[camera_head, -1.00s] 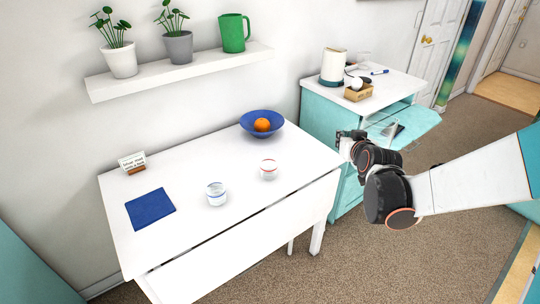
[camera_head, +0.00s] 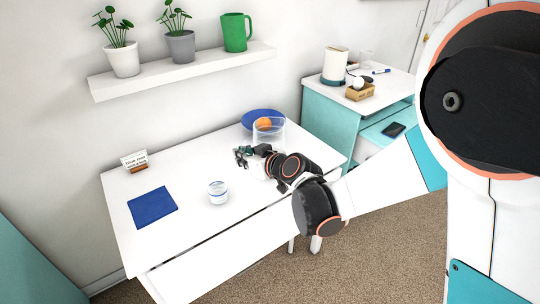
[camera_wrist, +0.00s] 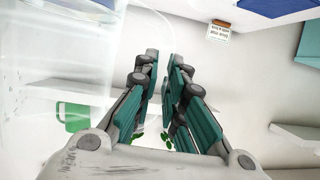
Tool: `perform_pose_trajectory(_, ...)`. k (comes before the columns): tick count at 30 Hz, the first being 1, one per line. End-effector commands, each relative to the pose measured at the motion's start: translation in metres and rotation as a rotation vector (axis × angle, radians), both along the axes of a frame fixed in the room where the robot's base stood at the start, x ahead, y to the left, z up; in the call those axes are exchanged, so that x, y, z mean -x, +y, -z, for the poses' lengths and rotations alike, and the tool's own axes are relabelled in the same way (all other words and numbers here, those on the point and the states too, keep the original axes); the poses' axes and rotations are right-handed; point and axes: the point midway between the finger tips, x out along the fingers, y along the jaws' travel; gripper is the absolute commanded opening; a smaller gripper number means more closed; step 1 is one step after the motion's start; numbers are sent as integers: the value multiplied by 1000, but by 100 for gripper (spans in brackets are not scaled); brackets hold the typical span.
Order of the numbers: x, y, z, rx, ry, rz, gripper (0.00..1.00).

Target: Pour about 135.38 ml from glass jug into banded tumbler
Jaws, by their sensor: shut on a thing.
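The clear glass jug (camera_head: 270,134) is held above the table's back right, in front of the blue bowl, and looks roughly upright. In the wrist view the jug (camera_wrist: 60,50) fills the left side, with its handle by the fingers. My gripper (camera_head: 243,155) is shut on the jug; its teal fingers also show in the wrist view (camera_wrist: 163,95). A white tumbler with a blue band (camera_head: 218,193) stands upright on the table, left of and nearer than my gripper. The red-banded tumbler is mostly or wholly hidden behind my arm. The liquid level is unclear.
The blue bowl (camera_head: 250,117) with an orange (camera_head: 264,124) stands behind the jug. A shelf (camera_head: 180,72) with plants and a green mug (camera_head: 236,32) hangs above.

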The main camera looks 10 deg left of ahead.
Motion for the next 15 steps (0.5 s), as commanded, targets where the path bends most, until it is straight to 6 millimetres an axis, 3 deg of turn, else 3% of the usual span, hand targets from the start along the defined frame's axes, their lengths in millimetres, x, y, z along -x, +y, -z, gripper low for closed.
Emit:
perform_pose_trajectory(6, 32, 49, -2, -1, -2, -125, 0)
perform_pose_trajectory(15, 52, 74, -2, 0, -2, -195, 0)
